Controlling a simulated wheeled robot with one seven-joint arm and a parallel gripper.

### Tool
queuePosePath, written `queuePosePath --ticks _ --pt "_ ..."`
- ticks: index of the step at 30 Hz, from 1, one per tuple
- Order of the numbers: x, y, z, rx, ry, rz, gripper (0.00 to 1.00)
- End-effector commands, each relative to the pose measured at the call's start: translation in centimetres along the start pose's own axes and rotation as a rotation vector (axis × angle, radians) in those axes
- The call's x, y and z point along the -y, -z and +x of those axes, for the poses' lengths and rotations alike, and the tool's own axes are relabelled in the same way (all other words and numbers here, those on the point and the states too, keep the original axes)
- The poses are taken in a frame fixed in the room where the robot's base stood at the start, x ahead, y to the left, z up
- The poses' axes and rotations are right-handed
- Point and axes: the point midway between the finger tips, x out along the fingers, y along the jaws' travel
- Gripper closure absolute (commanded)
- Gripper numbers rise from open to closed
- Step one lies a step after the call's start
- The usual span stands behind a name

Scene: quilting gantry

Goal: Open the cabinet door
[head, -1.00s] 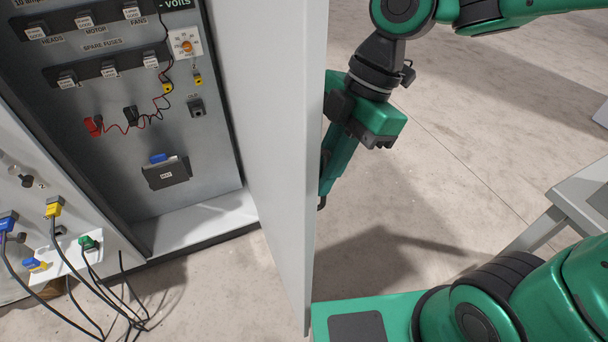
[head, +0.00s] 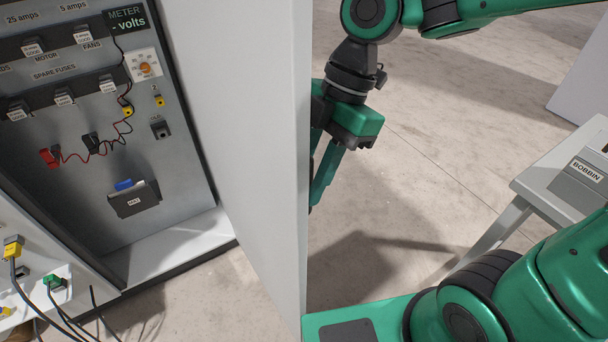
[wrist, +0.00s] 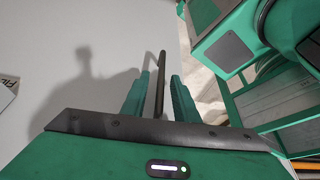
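The cabinet door (head: 235,120) is a tall light grey panel, standing swung out from the cabinet (head: 160,235), whose inside shows at left. My gripper (head: 316,200) is on the outer face side of the door, close to its free edge, which hides part of the fingers. In the wrist view, a dark bar handle (wrist: 162,75) stands by the pale door face (wrist: 60,40). The two green fingers of my gripper (wrist: 160,78) lie either side of this bar, with a narrow gap visible on each side. Contact with the bar cannot be made out.
Inside the cabinet is a panel with fuses, a meter dial (head: 144,66) and red and black leads. Plugged cables (head: 40,300) hang at lower left. A grey table with a BOBBIN box (head: 582,182) stands at right. Open floor (head: 430,150) lies between door and table.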

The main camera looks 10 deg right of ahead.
Motion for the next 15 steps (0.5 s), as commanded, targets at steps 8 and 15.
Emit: queuePosePath --ticks 8,15 --pt "0.1 0.0 -0.2 0.0 0.002 0.0 0.73" --pt "0.0 0.0 -3.5 0.0 0.0 0.0 0.73"
